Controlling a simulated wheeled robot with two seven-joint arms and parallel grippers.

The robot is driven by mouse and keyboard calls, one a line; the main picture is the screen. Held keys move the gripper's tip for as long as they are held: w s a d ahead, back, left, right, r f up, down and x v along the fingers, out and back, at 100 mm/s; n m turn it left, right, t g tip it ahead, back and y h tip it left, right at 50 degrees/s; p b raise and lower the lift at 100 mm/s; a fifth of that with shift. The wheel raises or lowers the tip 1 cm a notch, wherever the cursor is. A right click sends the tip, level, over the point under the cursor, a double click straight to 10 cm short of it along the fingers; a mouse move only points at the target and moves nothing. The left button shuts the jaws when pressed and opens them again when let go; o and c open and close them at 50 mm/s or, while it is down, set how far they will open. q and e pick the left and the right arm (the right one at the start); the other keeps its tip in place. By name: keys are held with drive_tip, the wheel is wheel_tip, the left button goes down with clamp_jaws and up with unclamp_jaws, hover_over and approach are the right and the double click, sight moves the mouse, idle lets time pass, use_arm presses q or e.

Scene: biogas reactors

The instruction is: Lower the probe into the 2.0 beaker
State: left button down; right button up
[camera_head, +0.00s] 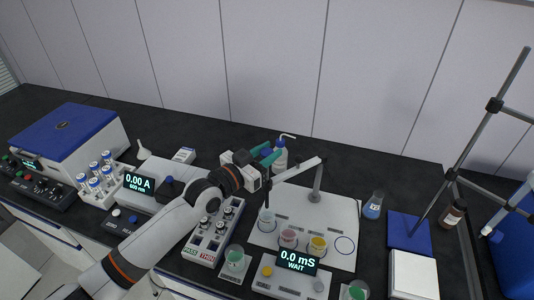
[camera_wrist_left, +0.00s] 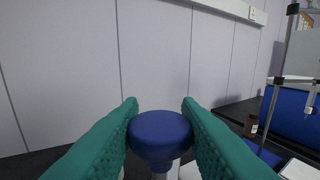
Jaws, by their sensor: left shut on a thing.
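My left gripper (camera_head: 268,157) has green fingers shut on the blue round cap of the probe. The cap (camera_wrist_left: 160,134) sits between both fingers in the left wrist view. A thin dark shaft appears to hang below the gripper in the head view, above the left beaker. Three beakers stand on the white board: a pale one (camera_head: 267,219), a pink one (camera_head: 288,238) and a yellow one (camera_head: 318,245). I cannot read which is marked 2.0. The probe's tip is too small to place in or above a beaker. My right gripper is not in view.
The meter (camera_head: 297,262) reads 0.0 mS, WAIT. A white holder arm (camera_head: 300,168) on a post stands beside the gripper. A wash bottle (camera_head: 280,157) stands behind; a blue-liquid beaker (camera_head: 372,209) stands right.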

use_arm(q)
drive_tip(key=c, duration=1.2)
unclamp_jaws()
drive_tip(key=shift+r, duration=0.35)
drive_tip(key=shift+c, duration=0.2)
drive_tip(key=shift+o, duration=1)
drive_tip(key=shift+f, duration=0.1)
drive_tip(key=shift+s+a+f, duration=0.15)
drive_tip(key=b+v, duration=0.3)
drive_tip(key=v, duration=0.8)
drive_tip(key=shift+s+a, duration=0.15)
drive_tip(key=shift+s, duration=0.1)
